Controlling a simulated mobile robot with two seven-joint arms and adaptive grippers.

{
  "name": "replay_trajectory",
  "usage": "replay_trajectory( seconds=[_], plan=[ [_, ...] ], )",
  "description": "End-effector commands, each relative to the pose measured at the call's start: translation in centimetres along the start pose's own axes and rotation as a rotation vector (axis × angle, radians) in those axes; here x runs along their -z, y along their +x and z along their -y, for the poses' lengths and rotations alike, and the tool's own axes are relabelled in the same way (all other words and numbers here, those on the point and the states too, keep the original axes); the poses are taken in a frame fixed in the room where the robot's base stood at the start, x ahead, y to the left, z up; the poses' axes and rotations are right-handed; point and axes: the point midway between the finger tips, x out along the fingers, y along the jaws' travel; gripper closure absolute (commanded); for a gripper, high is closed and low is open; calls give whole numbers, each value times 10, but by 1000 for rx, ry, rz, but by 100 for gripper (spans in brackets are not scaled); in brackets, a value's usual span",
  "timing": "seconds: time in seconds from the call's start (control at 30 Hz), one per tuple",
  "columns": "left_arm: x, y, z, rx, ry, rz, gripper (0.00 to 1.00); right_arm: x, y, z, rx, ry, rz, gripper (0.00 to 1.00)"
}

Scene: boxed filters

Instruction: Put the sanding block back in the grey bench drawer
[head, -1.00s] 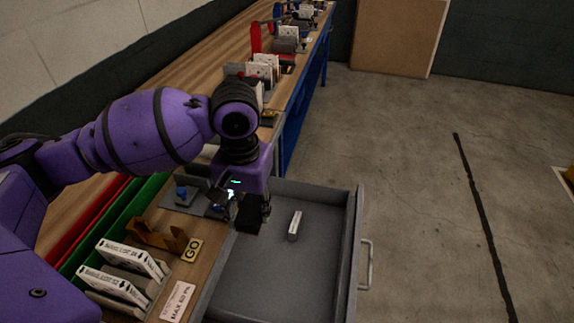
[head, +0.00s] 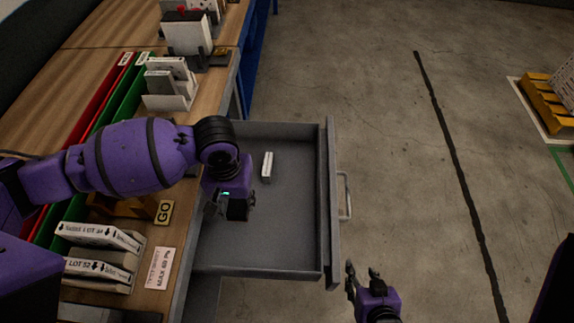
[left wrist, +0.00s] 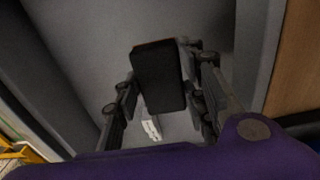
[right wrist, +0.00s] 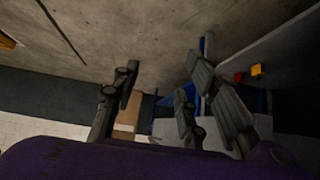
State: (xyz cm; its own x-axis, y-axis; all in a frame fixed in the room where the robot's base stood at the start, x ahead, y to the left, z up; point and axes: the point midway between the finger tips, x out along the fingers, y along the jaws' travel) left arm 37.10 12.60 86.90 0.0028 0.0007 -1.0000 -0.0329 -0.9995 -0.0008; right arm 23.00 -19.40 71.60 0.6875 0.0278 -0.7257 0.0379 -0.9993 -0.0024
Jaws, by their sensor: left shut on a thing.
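The sanding block (head: 238,209) is a dark block held in my left gripper (head: 228,206), over the inner left part of the open grey bench drawer (head: 290,272). In the left wrist view the sanding block (left wrist: 159,77) sits between the two fingers of my left gripper (left wrist: 163,95), with the drawer floor (left wrist: 90,45) behind it. I cannot tell whether the block touches the floor. My right gripper (head: 364,281) is outside the drawer, near its front right corner. In the right wrist view its fingers (right wrist: 160,95) are apart with nothing between them.
A small white box (head: 267,167) lies in the back of the drawer. The drawer handle (head: 345,195) faces right. The wooden bench (head: 150,270) at left holds boxed filters (head: 98,236), a GO gauge (head: 164,212) and red and green trays. Open floor lies right.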

Motion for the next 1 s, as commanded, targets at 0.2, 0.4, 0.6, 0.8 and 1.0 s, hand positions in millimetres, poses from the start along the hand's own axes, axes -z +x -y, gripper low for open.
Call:
replay_trajectory(
  seconds=[0.2, 0.4, 0.6, 0.8, 1.0],
  plan=[
    [20, 33, 8, 0, 0, 7, 100, -7, 3, -1, -3, 1, 9, 60],
    [28, 42, 11, 0, 0, 6, 100, -7, 5, 0, -3, 3, 9, 60],
    [31, 71, 13, 0, 0, 8, 100, -11, 7, 0, -4, 4, 14, 60],
    [32, 76, 13, 0, 2, 3, 100, -8, 8, -1, -5, 3, 9, 60],
    [32, 78, 13, 0, 1, 4, 100, -7, 8, -1, -5, 3, 7, 60]
  ],
)
